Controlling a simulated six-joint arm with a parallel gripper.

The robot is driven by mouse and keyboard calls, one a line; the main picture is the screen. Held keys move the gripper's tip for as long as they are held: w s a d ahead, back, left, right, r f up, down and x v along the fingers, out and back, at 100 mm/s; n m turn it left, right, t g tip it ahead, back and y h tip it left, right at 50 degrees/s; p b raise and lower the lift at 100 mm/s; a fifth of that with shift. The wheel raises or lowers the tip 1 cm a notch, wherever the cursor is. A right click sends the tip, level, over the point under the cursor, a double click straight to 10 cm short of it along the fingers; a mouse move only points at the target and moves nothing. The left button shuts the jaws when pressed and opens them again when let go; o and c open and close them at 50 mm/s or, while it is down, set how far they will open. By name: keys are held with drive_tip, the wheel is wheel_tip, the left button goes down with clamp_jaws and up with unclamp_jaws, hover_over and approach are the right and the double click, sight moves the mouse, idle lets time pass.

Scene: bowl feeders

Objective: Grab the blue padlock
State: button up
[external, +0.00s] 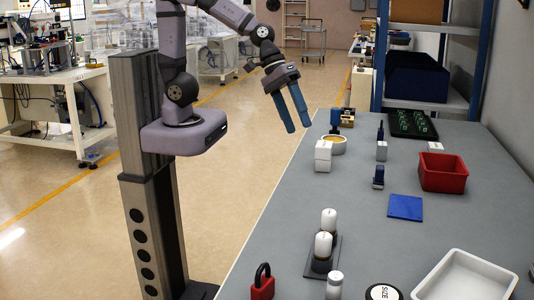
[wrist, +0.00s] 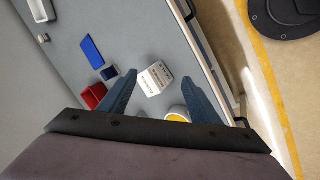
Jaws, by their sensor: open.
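My gripper (external: 299,125) is open and empty, in the air left of the table's far part. In the wrist view its two blue fingers (wrist: 160,80) are spread, with a white block (wrist: 155,78) showing between their tips, below them. The only clear padlock is a red one (external: 262,288) with a dark shackle, at the table's near left edge in the external view, far from my gripper. No clearly blue padlock shows. A small dark-blue item (external: 378,178) stands mid-table, also in the wrist view (wrist: 110,73); I cannot tell what it is.
A flat blue plate (external: 405,207), a red bin (external: 442,172) and a white tray (external: 465,275) lie on the grey table. White cylinders (external: 324,245) stand near the front. A round yellow-filled bowl (external: 338,145) is at the far left. A blue shelf frame stands behind.

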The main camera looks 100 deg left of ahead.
drive_tip(key=w+a+n+t+b, duration=0.1)
drive_tip(key=w+n, duration=0.1)
drive_tip(key=w, duration=0.1)
drive_tip(key=w+a+n+t+b, duration=0.1)
drive_tip(key=w+n+b, duration=0.1)
drive_tip(key=w+n, duration=0.1)
drive_tip(key=w+n+t+b, duration=0.1)
drive_tip(key=w+n+t, duration=0.1)
drive_tip(key=w+n, duration=0.1)
drive_tip(key=shift+w+a+y, duration=0.3)
drive_tip(key=shift+w+a, duration=0.1)
drive_tip(key=w+a+r+n+t+y+b, duration=0.25)
drive_tip(key=w+a+n+y+b, duration=0.45)
drive_tip(key=a+n, duration=0.85)
drive_tip(key=shift+w+a+f+n+y+b, duration=0.1)
drive_tip(key=shift+a+f+n+y+b, duration=0.5)
drive_tip(key=shift+f+n, duration=0.9)
drive_tip(key=shift+a+f+n+y+b, duration=0.15)
drive_tip(key=shift+a+f+n+b, duration=0.25)
drive_tip(key=shift+a+f+n, duration=1)
drive_tip(key=shift+w+a+f+n+y+b, duration=0.1)
drive_tip(key=shift+a+f+n+y+b, duration=0.35)
drive_tip(key=shift+f+n, duration=1.05)
drive_tip(key=shift+d+r+n, duration=0.1)
drive_tip(key=shift+r+n, duration=0.2)
drive_tip(key=shift+n, duration=0.05)
hover_over(374, 141)
drive_tip(key=shift+s+f, duration=0.1)
drive_tip(key=shift+f, duration=1.4)
